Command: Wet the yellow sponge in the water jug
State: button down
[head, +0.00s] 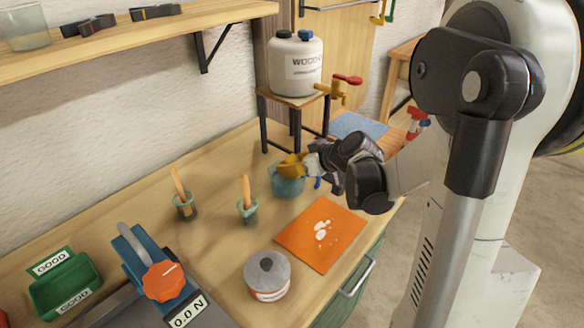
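The yellow sponge (291,162) is at the mouth of a small blue-green jug (287,184) on the workbench. My gripper (309,164) reaches in from the right and is shut on the sponge, holding it at the jug's rim. The sponge hides part of the jug's opening, and I cannot see the water or how deep the sponge sits. The fingertips are small and partly hidden.
A white tank (295,66) with a red-handled tap stands on a small stand behind the jug. Two small pots with wooden handles (247,209) are to the left. An orange mat (318,238) with white bits and a lidded tin (267,277) lie in front.

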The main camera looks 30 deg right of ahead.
aim_at(291, 158)
jog(key=shift+r+p, duration=2.7)
jog(key=shift+r, duration=0.75)
notch_tip(291, 158, up, 4)
jog(key=p, duration=0.3)
